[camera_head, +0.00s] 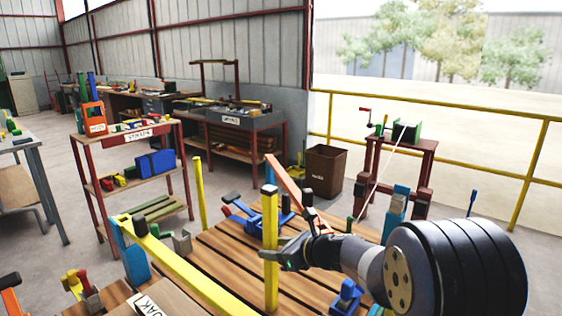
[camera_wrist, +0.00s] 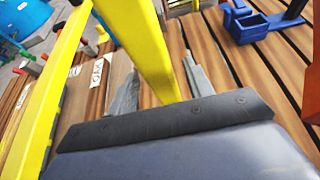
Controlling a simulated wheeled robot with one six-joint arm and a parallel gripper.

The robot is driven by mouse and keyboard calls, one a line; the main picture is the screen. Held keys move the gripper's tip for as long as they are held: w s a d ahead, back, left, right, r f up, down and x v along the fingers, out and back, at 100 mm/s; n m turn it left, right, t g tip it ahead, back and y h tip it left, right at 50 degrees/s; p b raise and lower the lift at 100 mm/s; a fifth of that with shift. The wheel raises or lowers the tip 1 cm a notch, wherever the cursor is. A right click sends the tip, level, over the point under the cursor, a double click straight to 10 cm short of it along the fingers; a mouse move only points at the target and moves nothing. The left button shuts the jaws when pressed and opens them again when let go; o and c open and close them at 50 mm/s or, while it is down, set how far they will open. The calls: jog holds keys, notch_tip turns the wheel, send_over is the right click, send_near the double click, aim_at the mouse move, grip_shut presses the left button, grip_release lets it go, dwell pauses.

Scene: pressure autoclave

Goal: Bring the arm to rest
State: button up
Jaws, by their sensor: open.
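My arm reaches in from the right in the head view, over a wooden slatted table (camera_head: 225,262). My gripper (camera_head: 272,250) is beside an upright yellow post (camera_head: 270,205). In the wrist view my gripper (camera_wrist: 160,80) has its two grey fingers apart, with the yellow post (camera_wrist: 140,45) showing in the gap between them. I see nothing clamped; whether the fingers touch the post, I cannot tell.
A long yellow bar (camera_head: 185,268) crosses the table's left side. Blue clamp-like parts (camera_head: 250,215) sit behind the post and an orange-red bar (camera_head: 283,182) slants there. A brown bin (camera_head: 324,170) and a winch stand (camera_head: 400,150) stand beyond. A shelf (camera_head: 112,188) is at left.

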aim_at(266, 238)
jog(key=x, duration=0.3)
jog(key=shift+w+a+f, duration=0.15)
jog(key=shift+a+f, duration=0.1)
jog(key=shift+f, duration=0.05)
jog(key=shift+r+p, duration=0.45)
jog(key=shift+r, duration=1.35)
